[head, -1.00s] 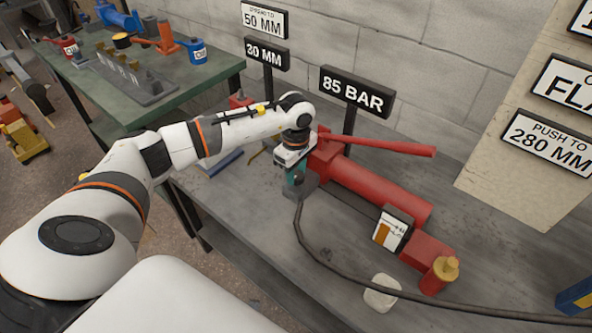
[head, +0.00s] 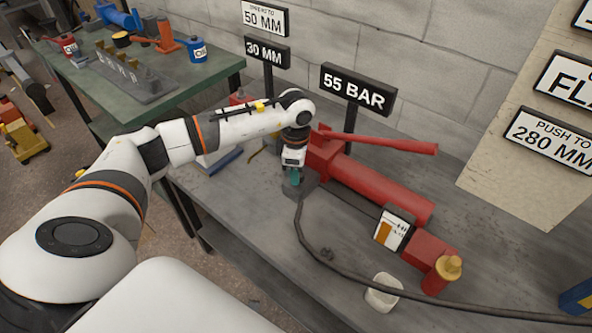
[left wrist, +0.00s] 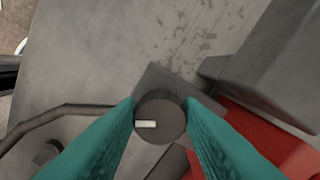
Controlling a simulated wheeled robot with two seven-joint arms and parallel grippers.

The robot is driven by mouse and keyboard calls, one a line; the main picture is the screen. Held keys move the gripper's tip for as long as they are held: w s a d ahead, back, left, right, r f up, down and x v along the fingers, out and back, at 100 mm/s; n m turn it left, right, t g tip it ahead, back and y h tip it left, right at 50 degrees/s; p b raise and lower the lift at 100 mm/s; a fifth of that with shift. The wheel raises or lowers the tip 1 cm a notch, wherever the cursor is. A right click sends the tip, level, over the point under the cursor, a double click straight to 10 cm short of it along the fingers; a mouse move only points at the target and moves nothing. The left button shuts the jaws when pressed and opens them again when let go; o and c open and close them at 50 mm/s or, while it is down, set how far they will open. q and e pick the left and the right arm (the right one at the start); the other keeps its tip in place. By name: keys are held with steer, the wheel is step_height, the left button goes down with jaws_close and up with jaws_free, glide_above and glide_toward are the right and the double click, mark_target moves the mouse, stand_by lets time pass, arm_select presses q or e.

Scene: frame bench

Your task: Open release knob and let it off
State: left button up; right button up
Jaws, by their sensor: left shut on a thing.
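The release knob (left wrist: 160,117) is a dark round knob with a pale mark pointing left, on a grey block at the end of the red hand pump (head: 380,190). My left gripper (left wrist: 160,112) is shut on the knob, with a teal finger on each side of it in the left wrist view. In the head view my left gripper (head: 292,178) points down at the near end of the pump and hides the knob. The sign (head: 356,88) behind the pump reads 55 BAR. My right gripper is not in view.
A red pump handle (head: 385,144) extends right above the pump body. A black hose (head: 320,258) curves along the grey bench. A green table (head: 190,88) with tools is at the back left.

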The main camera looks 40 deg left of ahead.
arm_select(q)
steer(key=n, duration=0.4)
steer(key=shift+n, duration=0.3)
steer(key=n, duration=0.4)
steer(key=shift+r, duration=0.1)
steer(key=shift+n, duration=0.3)
steer(key=o, duration=1)
steer(key=shift+d, duration=0.1)
steer(key=shift+c, duration=0.2)
step_height(320, 180, up, 12)
steer(key=b, duration=0.1)
